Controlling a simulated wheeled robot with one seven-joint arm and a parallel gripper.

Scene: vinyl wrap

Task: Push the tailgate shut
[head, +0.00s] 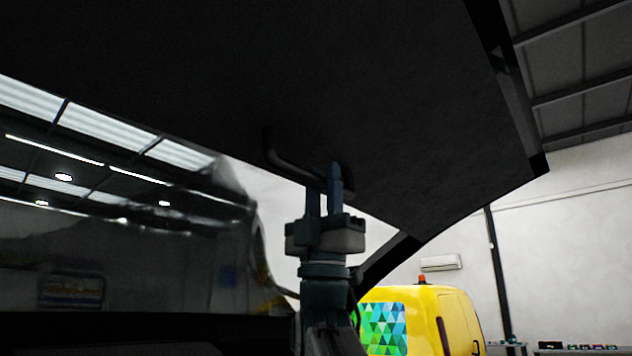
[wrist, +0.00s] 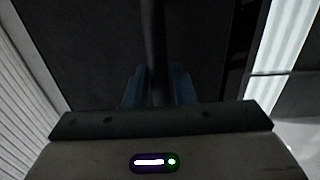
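The tailgate (head: 230,75) is raised and open, its dark underside slanting overhead across the head view. A dark bar handle (head: 288,168) curves out of its underside. My gripper (head: 324,182) reaches up to this handle from below. In the wrist view, the handle (wrist: 153,40) runs down between the two blue fingers of my gripper (wrist: 158,85), which close in on both sides of it with little or no gap. The exact contact is dark and hard to see. The tailgate's underside (wrist: 90,45) also fills the middle of the wrist view.
A glossy dark panel (head: 120,250) reflecting ceiling lights stands at left, close to my arm. A yellow van (head: 455,318) with a patterned side is behind at lower right. A bench (head: 585,350) with small items stands along the white wall. The air right of my gripper is open.

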